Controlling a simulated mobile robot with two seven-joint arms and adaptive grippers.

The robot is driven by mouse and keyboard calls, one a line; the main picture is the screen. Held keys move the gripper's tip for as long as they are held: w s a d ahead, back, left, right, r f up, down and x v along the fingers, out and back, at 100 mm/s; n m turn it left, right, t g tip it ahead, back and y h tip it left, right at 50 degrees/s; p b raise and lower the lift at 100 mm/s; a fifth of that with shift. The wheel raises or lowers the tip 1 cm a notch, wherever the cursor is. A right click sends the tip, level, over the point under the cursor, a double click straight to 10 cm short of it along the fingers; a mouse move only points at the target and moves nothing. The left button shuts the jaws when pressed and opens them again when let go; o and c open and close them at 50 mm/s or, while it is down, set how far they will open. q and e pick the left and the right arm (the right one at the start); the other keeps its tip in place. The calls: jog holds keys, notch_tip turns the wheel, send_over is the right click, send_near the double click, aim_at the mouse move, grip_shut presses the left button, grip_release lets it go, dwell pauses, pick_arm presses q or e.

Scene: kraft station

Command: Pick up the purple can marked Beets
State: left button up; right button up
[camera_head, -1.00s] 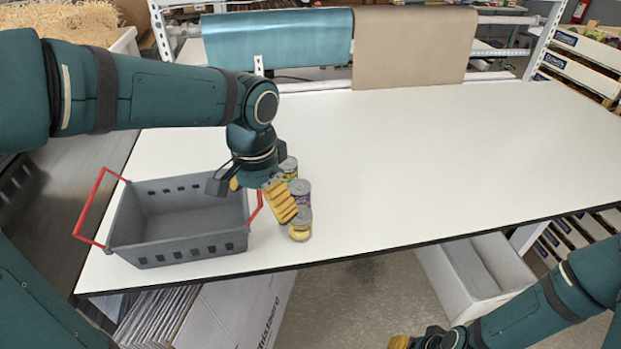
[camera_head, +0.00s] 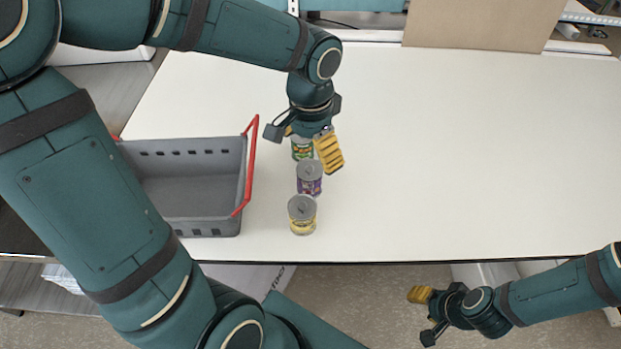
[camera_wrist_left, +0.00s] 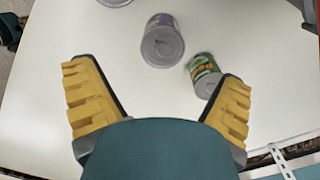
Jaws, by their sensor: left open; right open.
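The purple can (camera_head: 310,178) stands upright on the white table, in the middle of a short row of cans. It also shows in the left wrist view (camera_wrist_left: 162,42), ahead of the gap between the fingers. A green can (camera_head: 302,149) stands behind it, partly hidden by my left gripper, and a yellow can (camera_head: 302,215) stands in front of it. My left gripper (camera_head: 307,143) is open and empty, just behind the purple can and over the green one. In the left wrist view the green can (camera_wrist_left: 205,75) is close to the right finger. My right gripper (camera_head: 424,316) is open and empty, in front of the table.
A grey basket (camera_head: 195,227) with red handles stands left of the cans, partly hidden by my arm. The table (camera_head: 470,150) is clear to the right. Its dark front edge lies a little in front of the yellow can.

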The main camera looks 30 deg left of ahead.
aim_at(309, 169)
pick_arm(q)
notch_tip(309, 169, down, 2)
jog(key=shift+f, duration=0.25)
jog(key=shift+a+f+b, duration=0.2)
jog(key=shift+f+b, duration=0.7)
jog(key=shift+f, duration=1.9)
jog(key=c, duration=1.4)
